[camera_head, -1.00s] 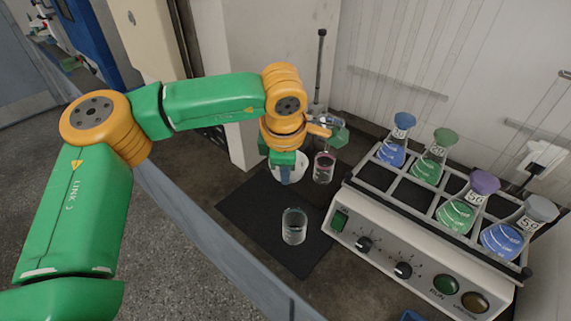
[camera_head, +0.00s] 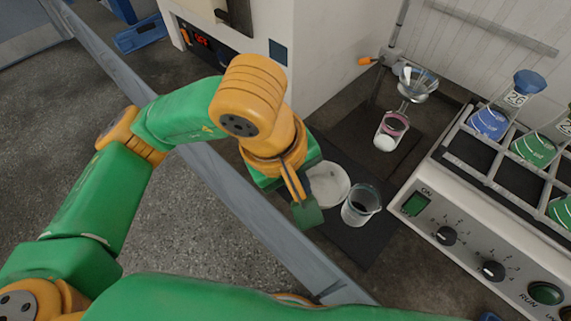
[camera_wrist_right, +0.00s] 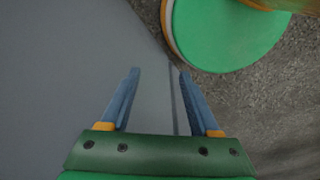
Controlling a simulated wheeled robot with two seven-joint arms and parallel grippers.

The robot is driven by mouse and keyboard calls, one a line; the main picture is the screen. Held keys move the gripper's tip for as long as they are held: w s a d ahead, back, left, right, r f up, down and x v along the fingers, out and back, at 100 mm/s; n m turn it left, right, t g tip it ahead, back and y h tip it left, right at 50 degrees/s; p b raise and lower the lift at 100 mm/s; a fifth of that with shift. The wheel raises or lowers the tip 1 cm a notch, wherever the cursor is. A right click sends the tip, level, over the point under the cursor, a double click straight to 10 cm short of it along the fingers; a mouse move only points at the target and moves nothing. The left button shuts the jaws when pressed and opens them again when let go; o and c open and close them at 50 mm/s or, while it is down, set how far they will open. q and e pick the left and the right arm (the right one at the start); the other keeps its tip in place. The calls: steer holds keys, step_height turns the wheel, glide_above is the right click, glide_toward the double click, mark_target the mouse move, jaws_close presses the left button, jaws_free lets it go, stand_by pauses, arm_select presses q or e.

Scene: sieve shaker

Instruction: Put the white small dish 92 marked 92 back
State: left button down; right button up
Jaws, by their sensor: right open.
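The white small dish (camera_head: 328,184) is in the head view, left of the glass beaker, over the dark mat; no marking on it can be read. My left gripper (camera_head: 306,192) is at the dish's left edge and appears shut on it; the fingers' contact is partly hidden by the hand. Whether the dish touches the mat cannot be told. My right gripper (camera_wrist_right: 158,75) is open and empty in the right wrist view, over a plain grey surface.
A glass beaker (camera_head: 361,205) stands close right of the dish. Behind are a glass with pink contents (camera_head: 393,126) and a funnel (camera_head: 416,84) by a stand. A shaker (camera_head: 465,235) with flasks fills the right. The dark mat (camera_head: 352,240) is bare in front of the beaker.

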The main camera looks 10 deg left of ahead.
arm_select(q)
steer(key=w+f, duration=0.2)
steer(key=w+a+f+p, duration=0.1)
steer(key=w+f, duration=0.1)
steer(key=w, duration=0.1)
steer(key=w+a+f, duration=0.1)
steer(key=w+f, duration=0.2)
steer(key=shift+w+a+p, duration=0.15)
steer(key=shift+p, duration=0.15)
steer(key=p+x, duration=0.1)
steer(key=x, duration=0.2)
steer(key=shift+a+f+p, duration=0.3)
steer(key=shift+a+p, duration=0.05)
steer(key=shift+w+f+b, duration=0.1)
steer(key=shift+f+b, duration=0.25)
steer(key=c, duration=1.1)
jaws_free()
steer(key=shift+r, duration=0.1)
